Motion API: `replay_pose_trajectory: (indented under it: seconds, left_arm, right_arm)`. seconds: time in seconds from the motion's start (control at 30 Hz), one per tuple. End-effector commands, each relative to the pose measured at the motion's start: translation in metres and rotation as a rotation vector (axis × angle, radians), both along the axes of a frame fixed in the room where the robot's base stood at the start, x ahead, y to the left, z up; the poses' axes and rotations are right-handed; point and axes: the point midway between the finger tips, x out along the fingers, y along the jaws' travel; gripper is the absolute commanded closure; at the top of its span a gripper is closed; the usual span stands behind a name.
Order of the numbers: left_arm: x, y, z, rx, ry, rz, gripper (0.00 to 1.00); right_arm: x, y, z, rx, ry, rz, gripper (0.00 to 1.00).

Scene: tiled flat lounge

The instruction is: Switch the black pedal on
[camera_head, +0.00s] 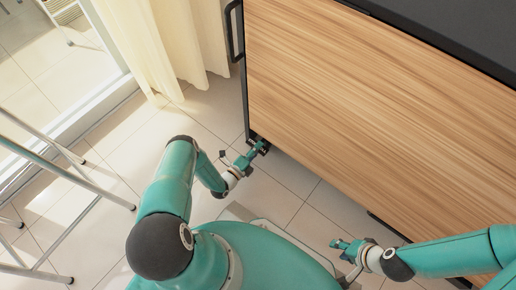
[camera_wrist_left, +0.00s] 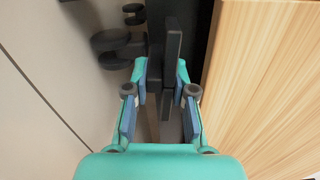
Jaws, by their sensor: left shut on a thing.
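The black pedal (camera_wrist_left: 172,42) shows in the left wrist view as a dark upright slab beside the wooden panel. My left gripper (camera_wrist_left: 162,85) is shut on it, with one finger on each side. In the head view my left gripper (camera_head: 257,149) is low at the near left corner of the wooden cabinet, where the pedal is mostly hidden by the fingers. My right gripper (camera_head: 341,245) is low in front of the cabinet, away from the pedal; whether its fingers are open or shut is unclear.
The wood-fronted cabinet (camera_head: 370,110) with a black top fills the right. Round dark parts (camera_wrist_left: 110,42) stand left of the pedal. A cream curtain (camera_head: 170,45) hangs behind. A metal-legged stand (camera_head: 70,185) is at left. Tiled floor (camera_head: 215,105) is clear between.

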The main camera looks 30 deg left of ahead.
Motion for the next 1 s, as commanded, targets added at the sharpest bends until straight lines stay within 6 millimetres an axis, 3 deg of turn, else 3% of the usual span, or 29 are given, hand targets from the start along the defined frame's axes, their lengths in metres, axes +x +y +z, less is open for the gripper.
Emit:
replay_pose_trajectory:
  seconds: [0.3,0.63,0.67,0.8,1.0]
  left_arm:
    - [0.0001,0.0024,-0.001,-0.313,0.031,0.003,1.0]
    - [0.0002,0.0025,-0.0012,-0.334,0.034,0.004,1.0]
    - [0.0002,0.0025,-0.0012,-0.334,0.034,0.004,0.72]
    - [0.0003,0.0021,-0.0008,-0.333,0.033,0.003,0.5]
    - [0.0005,0.0014,0.0001,-0.333,0.03,0.001,0.5]
  right_arm:
    - [0.0,0.0,-0.0038,0.0,0.0,0.0,0.6]
    - [0.0,0.0,-0.0037,0.0,0.0,0.0,0.6]
    - [0.0,0.0,-0.0037,0.0,0.0,0.0,0.6]
    - [0.0,0.0,-0.0036,0.0,0.0,0.0,0.6]
    - [0.0,0.0,-0.0035,0.0,0.0,0.0,0.6]
